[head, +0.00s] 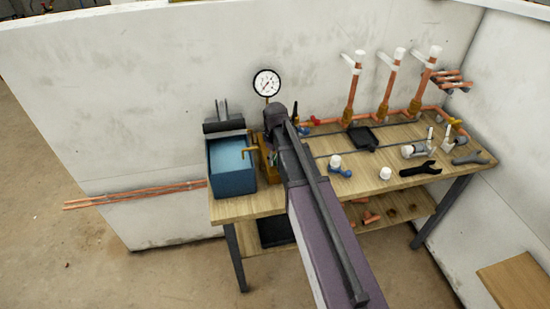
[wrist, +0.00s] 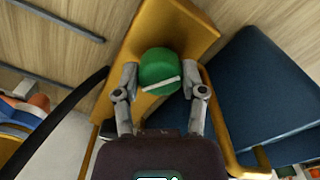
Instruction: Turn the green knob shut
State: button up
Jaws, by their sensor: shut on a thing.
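The green knob (wrist: 158,68) is round with a pale bar across it, in the wrist view, on a yellow-orange block (wrist: 192,25). My gripper (wrist: 163,82) has one finger on each side of the knob and is shut on it. In the head view my own arm hides the knob and the fingers. Part of the yellow-orange block (head: 269,170) shows there beside the blue box.
A blue box (head: 232,165) stands close left of the block; it also shows in the wrist view (wrist: 262,90). A pressure gauge (head: 267,83) rises behind. Copper risers (head: 390,82), a black tray (head: 362,138) and wrenches (head: 420,168) occupy the bench's right side.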

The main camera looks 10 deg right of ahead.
jog(key=m, duration=0.5)
jog(key=shift+s+m, duration=0.1)
jog(key=shift+m, duration=0.2)
jog(key=m, duration=0.5)
jog(key=shift+m, duration=0.4)
jog(key=o, duration=1.2)
jog(key=shift+c, duration=0.2)
jog(key=shift+n, duration=0.4)
